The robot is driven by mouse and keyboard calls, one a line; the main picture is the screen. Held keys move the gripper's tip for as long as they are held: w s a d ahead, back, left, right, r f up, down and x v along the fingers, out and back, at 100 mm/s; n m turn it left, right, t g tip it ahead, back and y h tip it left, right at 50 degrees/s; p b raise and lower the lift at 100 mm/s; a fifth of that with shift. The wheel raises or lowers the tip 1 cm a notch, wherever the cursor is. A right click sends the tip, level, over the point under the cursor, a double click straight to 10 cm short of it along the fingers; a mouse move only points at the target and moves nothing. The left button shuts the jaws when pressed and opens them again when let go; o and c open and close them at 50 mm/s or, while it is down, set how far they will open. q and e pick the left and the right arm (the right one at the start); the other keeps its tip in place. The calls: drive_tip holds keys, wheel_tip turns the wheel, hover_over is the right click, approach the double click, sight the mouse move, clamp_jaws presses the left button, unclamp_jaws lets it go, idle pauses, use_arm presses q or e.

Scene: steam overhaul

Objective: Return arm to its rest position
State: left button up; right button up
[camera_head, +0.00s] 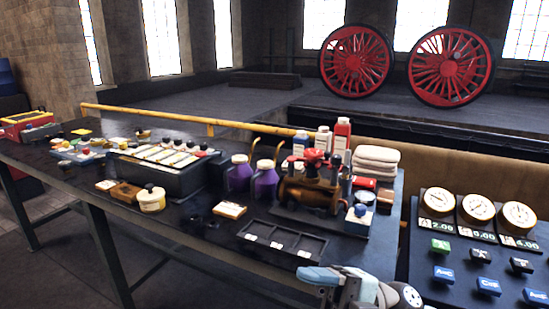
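My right gripper (322,281) shows at the bottom edge, right of centre, with its arm coming in from the lower right. It is light blue and grey and sits near the front edge of the dark workbench (190,222), just in front of the black slotted tray (282,242). I cannot tell from this angle whether its fingers are open or shut, and I see no object in it. The lower part of the arm is cut off by the picture edge. My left gripper is not in view.
A brown valve with a red handwheel (312,190), purple oil cans (265,182), bottles (342,136) and folded towels (376,160) stand behind the tray. A gauge panel (480,232) is at right. A yellow rail (180,117) runs behind the bench. Red wheels (356,62) stand beyond.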

drive_tip(key=w+d+f+m+t+h, duration=0.2)
drive_tip(key=d+f+m+t+h, duration=0.4)
drive_tip(key=m+t, duration=0.55)
drive_tip(key=w+d+f+m+t+h, duration=0.2)
drive_tip(key=f+m+t+h, duration=0.2)
drive_tip(key=f+m+t, duration=0.6)
drive_tip(key=s+d+f+m+g+h, duration=0.35)
drive_tip(key=s+f, duration=0.25)
drive_tip(key=f, duration=0.3)
drive_tip(key=s+d+f+m+g+h, duration=0.2)
drive_tip(key=s+f+m+g+h, duration=0.25)
drive_tip(key=f, duration=0.45)
use_arm(q)
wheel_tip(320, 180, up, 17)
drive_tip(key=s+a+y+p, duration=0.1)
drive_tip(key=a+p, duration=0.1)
drive_tip(key=p, duration=2.3)
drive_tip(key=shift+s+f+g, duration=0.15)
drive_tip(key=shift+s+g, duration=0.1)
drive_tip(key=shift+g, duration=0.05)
use_arm(e)
wheel_tip(320, 180, up, 17)
drive_tip(key=s+d+t, duration=0.1)
drive_tip(key=s, duration=0.1)
drive_tip(key=shift+d+r+t, duration=0.2)
drive_tip(key=shift+d+t, duration=0.15)
